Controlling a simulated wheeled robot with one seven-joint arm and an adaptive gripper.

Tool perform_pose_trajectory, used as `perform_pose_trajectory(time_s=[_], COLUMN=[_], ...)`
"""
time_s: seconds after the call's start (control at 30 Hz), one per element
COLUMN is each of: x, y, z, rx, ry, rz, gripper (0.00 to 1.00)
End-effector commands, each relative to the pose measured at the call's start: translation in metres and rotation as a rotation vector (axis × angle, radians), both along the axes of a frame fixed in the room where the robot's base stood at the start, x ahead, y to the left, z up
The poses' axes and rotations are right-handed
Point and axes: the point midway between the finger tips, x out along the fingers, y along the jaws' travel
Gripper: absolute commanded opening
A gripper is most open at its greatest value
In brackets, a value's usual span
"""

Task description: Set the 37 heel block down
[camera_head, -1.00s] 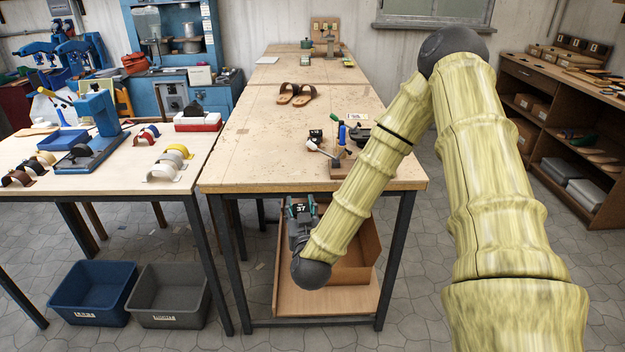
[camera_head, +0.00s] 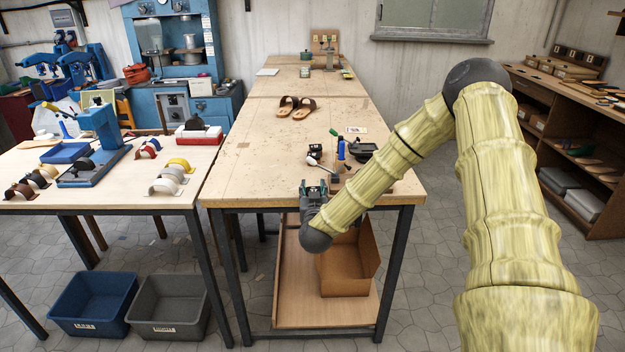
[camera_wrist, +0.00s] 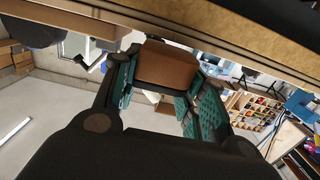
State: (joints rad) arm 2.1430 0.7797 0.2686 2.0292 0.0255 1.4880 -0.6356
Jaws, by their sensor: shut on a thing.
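My gripper (camera_head: 313,190) is at the near edge of the middle workbench (camera_head: 262,150), at about the height of its top. In the wrist view my gripper (camera_wrist: 165,85) is shut on the heel block (camera_wrist: 167,66), whose brown face shows between the green finger pads. In the head view the block is mostly hidden by the gripper, and its number is not readable now. The bench edge crosses the top of the wrist view, close to the block. I cannot tell whether they touch.
A small black block (camera_head: 315,151), a white-headed tool (camera_head: 313,162) and a blue-handled tool (camera_head: 341,150) lie on the bench just beyond my gripper. Sandals (camera_head: 297,106) lie farther back. The bench's left front is clear. A cardboard box (camera_head: 350,272) sits on the shelf below.

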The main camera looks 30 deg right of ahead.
Motion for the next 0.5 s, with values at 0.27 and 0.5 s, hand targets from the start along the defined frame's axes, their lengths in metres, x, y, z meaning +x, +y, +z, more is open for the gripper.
perform_pose_trajectory(time_s=[0.27, 0.5], x=[0.017, 0.046], y=[-0.011, -0.029], z=[0.001, 0.002], rx=[-0.001, 0.001], ry=[-0.001, 0.000], rz=[-0.001, -0.001], gripper=[0.18, 0.18])
